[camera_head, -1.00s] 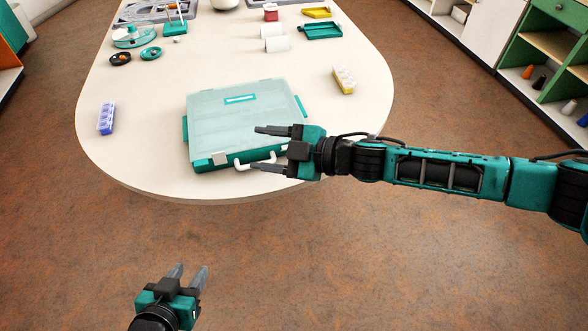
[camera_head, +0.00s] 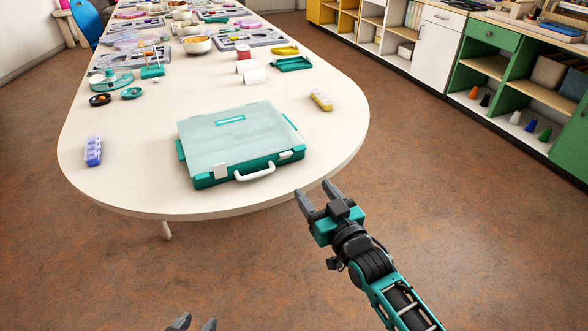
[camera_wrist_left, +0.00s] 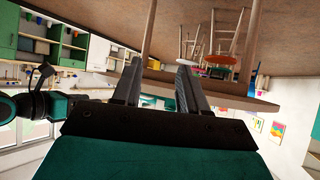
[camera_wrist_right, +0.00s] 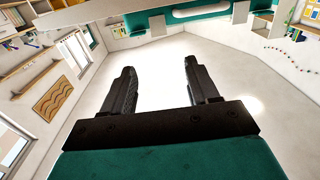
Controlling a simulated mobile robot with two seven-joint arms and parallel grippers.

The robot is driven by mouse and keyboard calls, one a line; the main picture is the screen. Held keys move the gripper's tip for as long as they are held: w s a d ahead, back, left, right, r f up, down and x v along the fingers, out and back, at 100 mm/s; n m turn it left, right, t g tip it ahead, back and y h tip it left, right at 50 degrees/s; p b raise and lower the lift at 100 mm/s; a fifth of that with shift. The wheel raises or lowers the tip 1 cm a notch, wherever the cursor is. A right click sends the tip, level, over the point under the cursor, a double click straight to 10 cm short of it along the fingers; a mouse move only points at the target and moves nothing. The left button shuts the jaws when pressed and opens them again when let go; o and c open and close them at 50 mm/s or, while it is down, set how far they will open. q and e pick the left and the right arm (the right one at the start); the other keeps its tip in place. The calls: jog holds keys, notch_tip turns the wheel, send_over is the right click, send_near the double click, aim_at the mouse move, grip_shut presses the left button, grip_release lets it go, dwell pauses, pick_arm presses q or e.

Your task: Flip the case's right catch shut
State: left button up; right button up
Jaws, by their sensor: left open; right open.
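The teal case (camera_head: 232,137) lies closed on the near end of the table, with a pale see-through lid and a white handle (camera_head: 256,173) at its front. Its white left catch (camera_head: 219,170) and white right catch (camera_head: 286,155) show on the front edge. My right gripper (camera_head: 314,192) is open and empty, apart from the case, to the right of and nearer than the handle. My left gripper (camera_head: 196,321) is open and empty at the bottom edge, well off the table.
A purple bead box (camera_head: 93,151) stands left of the case and a yellow one (camera_head: 321,99) at its right rear. The table (camera_head: 140,190) has a rounded near edge. Dishes, trays and boards fill its far part.

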aim_at(288, 155)
jog(key=b+x, duration=0.3)
jog(key=x, duration=0.8)
jog(key=shift+w+f, duration=0.15)
jog(key=shift+w, duration=0.2)
jog(key=shift+w+a, duration=0.3)
jog(key=shift+w, duration=0.3)
